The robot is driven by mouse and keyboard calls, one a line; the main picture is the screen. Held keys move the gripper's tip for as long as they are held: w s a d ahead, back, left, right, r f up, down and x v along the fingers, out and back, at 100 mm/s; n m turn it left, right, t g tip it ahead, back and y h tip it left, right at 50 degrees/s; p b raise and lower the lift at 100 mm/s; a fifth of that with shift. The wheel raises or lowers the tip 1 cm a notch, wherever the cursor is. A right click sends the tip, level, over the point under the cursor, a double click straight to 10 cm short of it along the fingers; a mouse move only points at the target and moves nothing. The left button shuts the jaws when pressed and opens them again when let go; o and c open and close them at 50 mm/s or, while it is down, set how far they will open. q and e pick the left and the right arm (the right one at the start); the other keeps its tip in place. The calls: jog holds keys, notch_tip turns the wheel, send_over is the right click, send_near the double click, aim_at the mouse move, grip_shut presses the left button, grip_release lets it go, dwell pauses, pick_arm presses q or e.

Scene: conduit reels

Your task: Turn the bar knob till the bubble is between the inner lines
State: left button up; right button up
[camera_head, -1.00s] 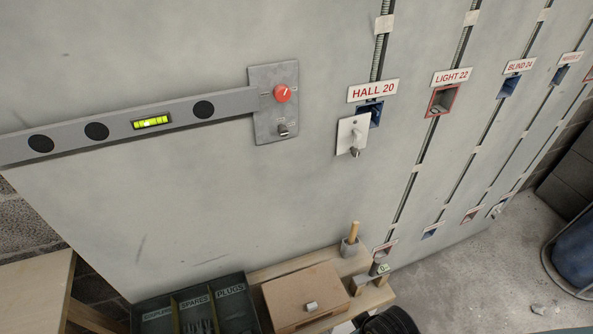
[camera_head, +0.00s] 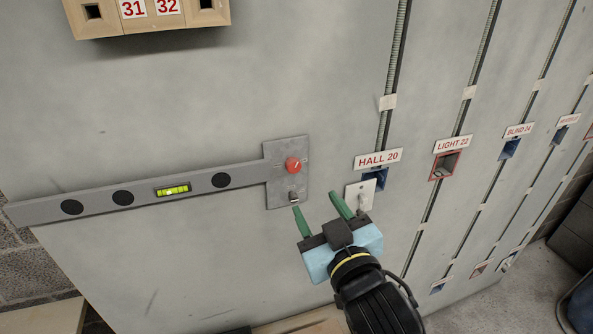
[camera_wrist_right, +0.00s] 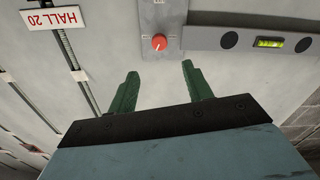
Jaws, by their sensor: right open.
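A grey bar (camera_head: 97,202) with a yellow-green level vial (camera_head: 173,189) is fixed to the wall panel and ends at a metal plate (camera_head: 288,150). The bubble is too small to place against the lines. My right gripper (camera_head: 319,207), with green fingers, is open and empty, just below and right of the plate. The wrist view shows the red knob (camera_wrist_right: 159,43) beyond the spread fingers (camera_wrist_right: 157,80), apart from them, and the vial (camera_wrist_right: 270,43) at right. My left gripper is out of view.
A white cover plate with a knob (camera_head: 358,194) is close to the right finger, under the HALL 20 label (camera_head: 378,159). Conduits and more sockets, such as LIGHT 22 (camera_head: 445,165), lie to the right. The panel below the bar is clear.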

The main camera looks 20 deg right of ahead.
aim_at(295, 168)
jog(key=w+p, duration=0.1)
jog(key=w, duration=1.1)
jog(key=shift+w+a+p, duration=0.15)
jog(key=shift+p, duration=0.25)
